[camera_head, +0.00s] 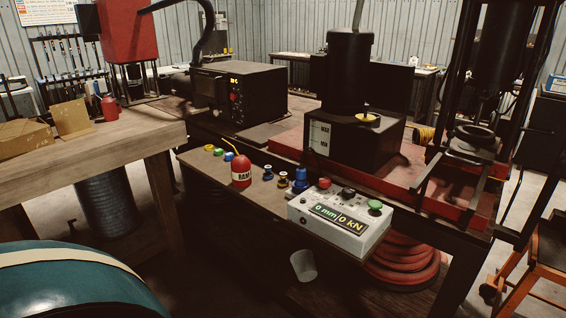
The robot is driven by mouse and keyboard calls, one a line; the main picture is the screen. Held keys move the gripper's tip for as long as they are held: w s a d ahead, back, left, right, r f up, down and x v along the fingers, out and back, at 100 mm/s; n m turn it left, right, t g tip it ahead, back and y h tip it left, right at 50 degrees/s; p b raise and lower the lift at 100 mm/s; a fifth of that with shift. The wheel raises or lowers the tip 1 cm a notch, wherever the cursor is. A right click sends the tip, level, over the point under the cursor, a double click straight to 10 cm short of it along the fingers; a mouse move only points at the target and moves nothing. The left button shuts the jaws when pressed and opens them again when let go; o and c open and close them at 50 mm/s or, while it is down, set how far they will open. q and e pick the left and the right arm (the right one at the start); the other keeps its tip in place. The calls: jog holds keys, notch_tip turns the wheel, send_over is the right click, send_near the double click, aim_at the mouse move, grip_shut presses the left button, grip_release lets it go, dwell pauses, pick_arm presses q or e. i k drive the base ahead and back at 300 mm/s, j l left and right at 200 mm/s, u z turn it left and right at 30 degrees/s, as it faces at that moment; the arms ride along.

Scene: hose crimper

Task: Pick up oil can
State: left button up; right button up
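Another red bottle (110,108) stands on the wooden table at the left. Neither of my grippers shows in the head view.
A wooden table (95,145) is at the left, a teal rounded object (70,280) at the lower left.

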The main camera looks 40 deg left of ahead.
aim_at(241, 165)
jog(key=u, duration=1.55)
